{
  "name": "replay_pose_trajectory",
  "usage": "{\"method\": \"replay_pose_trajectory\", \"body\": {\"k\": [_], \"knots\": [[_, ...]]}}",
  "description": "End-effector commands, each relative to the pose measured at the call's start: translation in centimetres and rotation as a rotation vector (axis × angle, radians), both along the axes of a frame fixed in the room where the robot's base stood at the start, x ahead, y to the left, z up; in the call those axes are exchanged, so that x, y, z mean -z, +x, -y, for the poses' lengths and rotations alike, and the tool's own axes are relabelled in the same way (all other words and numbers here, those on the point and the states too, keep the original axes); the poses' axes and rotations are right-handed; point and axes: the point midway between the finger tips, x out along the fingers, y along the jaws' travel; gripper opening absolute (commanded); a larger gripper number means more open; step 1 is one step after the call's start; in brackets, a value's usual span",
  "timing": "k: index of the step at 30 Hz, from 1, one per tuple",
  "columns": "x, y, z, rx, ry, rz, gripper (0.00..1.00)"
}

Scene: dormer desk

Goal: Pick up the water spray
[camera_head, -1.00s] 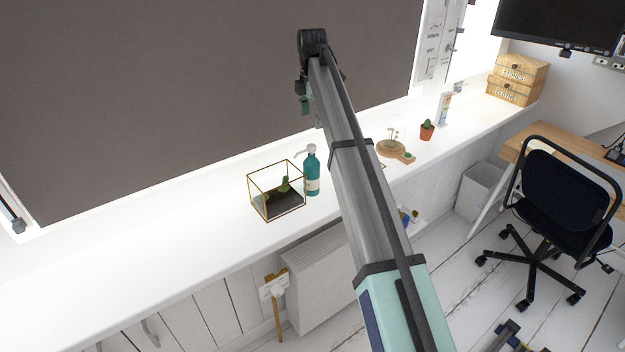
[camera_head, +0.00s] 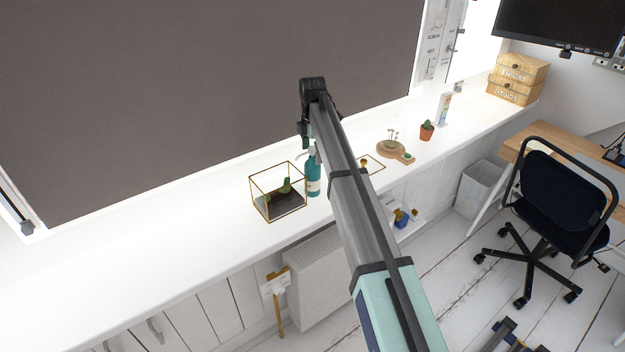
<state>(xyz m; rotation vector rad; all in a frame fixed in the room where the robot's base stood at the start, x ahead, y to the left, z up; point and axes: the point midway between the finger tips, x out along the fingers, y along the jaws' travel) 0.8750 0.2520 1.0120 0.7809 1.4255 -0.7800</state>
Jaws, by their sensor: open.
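The water spray, a teal bottle with a pale label and white pump top (camera_head: 313,180), stands upright on the white sill just right of the glass terrarium. My arm crosses the view from the lower right. My gripper (camera_head: 305,142) hangs from the arm's dark end, at the top of the bottle in the picture. It is open and small here, its fingers hard to make out. It partly covers the white pump top. I cannot tell whether it touches the bottle.
The gold-framed glass terrarium (camera_head: 278,203) with a cactus stands close to the bottle's left. To the right are a round wooden board (camera_head: 391,149) with small plants, a potted cactus (camera_head: 427,131) and wooden boxes (camera_head: 516,82). The sill's left part is clear.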

Motion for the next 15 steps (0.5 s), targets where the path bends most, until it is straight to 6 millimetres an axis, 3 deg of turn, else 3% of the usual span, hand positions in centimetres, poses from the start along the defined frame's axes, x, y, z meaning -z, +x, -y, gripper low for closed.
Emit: {"method": "replay_pose_trajectory", "body": {"k": [15], "knots": [[4.9, -0.2, 0.0, 0.000, -0.001, -0.001, 0.89]]}}
